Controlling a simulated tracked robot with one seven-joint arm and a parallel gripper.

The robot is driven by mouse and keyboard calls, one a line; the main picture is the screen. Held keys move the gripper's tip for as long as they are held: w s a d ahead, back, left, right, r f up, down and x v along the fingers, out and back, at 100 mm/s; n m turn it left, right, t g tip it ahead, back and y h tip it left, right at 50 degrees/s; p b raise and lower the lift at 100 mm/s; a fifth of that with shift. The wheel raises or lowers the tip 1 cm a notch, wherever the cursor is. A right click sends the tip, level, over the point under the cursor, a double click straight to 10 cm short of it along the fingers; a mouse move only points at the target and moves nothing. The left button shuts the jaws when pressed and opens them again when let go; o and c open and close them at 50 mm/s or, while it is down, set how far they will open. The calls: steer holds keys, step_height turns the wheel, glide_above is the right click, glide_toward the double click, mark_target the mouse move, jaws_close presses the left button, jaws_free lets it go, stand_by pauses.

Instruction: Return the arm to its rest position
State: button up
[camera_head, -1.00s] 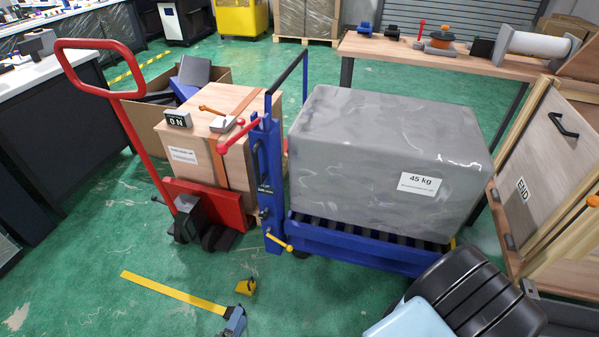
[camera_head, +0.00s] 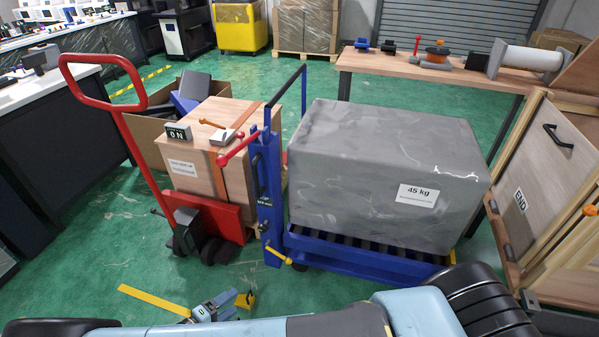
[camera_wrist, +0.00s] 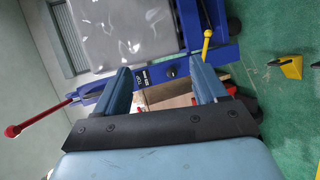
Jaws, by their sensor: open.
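My arm lies across the bottom of the head view, its pale blue and dark links in the foreground. My gripper (camera_head: 218,304) shows only in part there, low over the green floor near a yellow wedge (camera_head: 249,298). In the wrist view my gripper (camera_wrist: 160,72) has its two blue fingers wide apart, with nothing held between them. Behind the gap are a blue lift frame (camera_wrist: 150,76) and part of a wooden box (camera_wrist: 165,97), both beyond the fingers.
A grey 45 kg block (camera_head: 380,165) sits on the blue lift cart (camera_head: 350,250). A red pallet truck (camera_head: 215,222) carries a wooden crate (camera_head: 205,172). A workbench (camera_head: 400,70) stands behind, an open wooden crate (camera_head: 535,185) at right.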

steer(key=w+d+r+m+g, duration=0.25)
steer(key=w+r+g, duration=0.3)
steer(key=r, duration=0.55)
steer(key=w+d+r+m+g+y, duration=0.2)
steer(key=w+d+r, duration=0.3)
steer(key=r, duration=0.4)
steer(key=w+d+r+m+g+y, duration=0.1)
steer(key=w+d+r+g, duration=0.15)
steer(key=d+r, duration=0.55)
steer(key=w+d+r+m+g+y, duration=0.15)
steer(key=w+d+r, duration=0.25)
steer(key=r, duration=0.7)
steer(key=s+d+r+m+t+y, duration=0.1)
steer(key=s+d+r+y, duration=0.1)
steer(key=d+r, duration=0.55)
steer(key=s+d+r+m+t+y, duration=0.1)
steer(key=s+d+r+y, duration=0.15)
steer(key=d+r, duration=0.45)
steer(key=s+d+r+m+t, duration=0.1)
steer(key=s+d+r+t, duration=0.3)
steer(key=s+d, duration=0.6)
steer(key=shift+s+d+r+y, duration=0.2)
steer(key=shift+s+r+y, duration=0.1)
steer(key=shift+s+r, duration=0.5)
